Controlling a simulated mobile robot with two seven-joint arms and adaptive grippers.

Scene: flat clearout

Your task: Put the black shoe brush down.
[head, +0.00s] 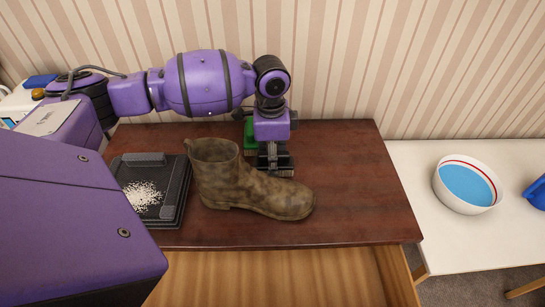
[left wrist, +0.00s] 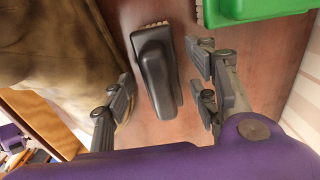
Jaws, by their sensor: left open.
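The black shoe brush (left wrist: 157,72) lies on the dark wooden table top, its bristles showing along its edges in the left wrist view. My left gripper (left wrist: 164,88) is open around it, one finger on each side, with visible gaps between fingers and brush. In the head view my left gripper (head: 272,165) points down behind the brown boot (head: 245,184) and mostly hides the brush. My right gripper is in neither view.
The boot stands close in front of my left gripper. A green object (head: 249,138) is just behind it. A dark tray (head: 170,211) with white grains is left of the boot. The table's right part is clear. A white table (head: 418,174) holds a bowl (head: 446,193).

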